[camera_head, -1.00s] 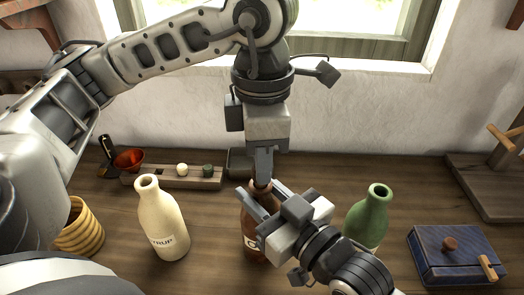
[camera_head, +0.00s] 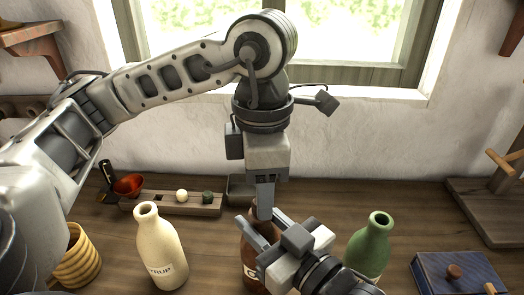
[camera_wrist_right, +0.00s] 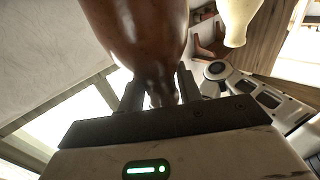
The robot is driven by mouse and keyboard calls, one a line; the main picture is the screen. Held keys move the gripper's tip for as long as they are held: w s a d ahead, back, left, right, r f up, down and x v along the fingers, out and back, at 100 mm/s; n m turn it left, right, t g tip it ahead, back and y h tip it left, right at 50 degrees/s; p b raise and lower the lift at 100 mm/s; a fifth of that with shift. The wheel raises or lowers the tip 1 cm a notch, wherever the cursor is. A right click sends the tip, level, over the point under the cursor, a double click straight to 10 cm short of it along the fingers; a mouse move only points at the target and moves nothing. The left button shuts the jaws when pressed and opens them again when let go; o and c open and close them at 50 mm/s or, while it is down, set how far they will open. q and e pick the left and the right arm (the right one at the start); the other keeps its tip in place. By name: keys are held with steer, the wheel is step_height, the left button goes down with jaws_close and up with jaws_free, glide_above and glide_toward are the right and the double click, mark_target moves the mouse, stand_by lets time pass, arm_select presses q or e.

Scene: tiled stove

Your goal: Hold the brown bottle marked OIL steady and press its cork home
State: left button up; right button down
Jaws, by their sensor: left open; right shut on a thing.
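The brown bottle (camera_head: 253,258) stands upright in the middle of the bench, with part of its pale label showing. My right gripper (camera_head: 263,226) is shut on its neck from the right. In the right wrist view the brown bottle (camera_wrist_right: 140,30) appears upside down, its neck between the fingers (camera_wrist_right: 160,90). My left gripper (camera_head: 265,212) points straight down at the bottle's top, its fingers in front of the mouth. It is open. The cork cannot be made out behind the fingers, and whether they touch it cannot be told.
A cream bottle marked SYRUP (camera_head: 160,245) stands to the left, a green bottle (camera_head: 370,245) close on the right. A wooden rack (camera_head: 160,204) and grey tin (camera_head: 241,188) lie behind. A yellow ringed pot (camera_head: 76,258) is far left, a blue box (camera_head: 460,275) far right.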

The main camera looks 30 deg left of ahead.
arm_select(q)
step_height(320, 180, up, 11)
stand_by(0.3)
steer(key=shift+f, duration=0.1)
steer(key=shift+f, duration=0.1)
steer(key=c, duration=0.4)
steer(key=shift+m, duration=0.4)
step_height(320, 180, down, 6)
steer(key=shift+s+a+r, duration=0.1)
steer(key=shift+r, duration=0.15)
jaws_close()
steer(key=shift+f, duration=1.9)
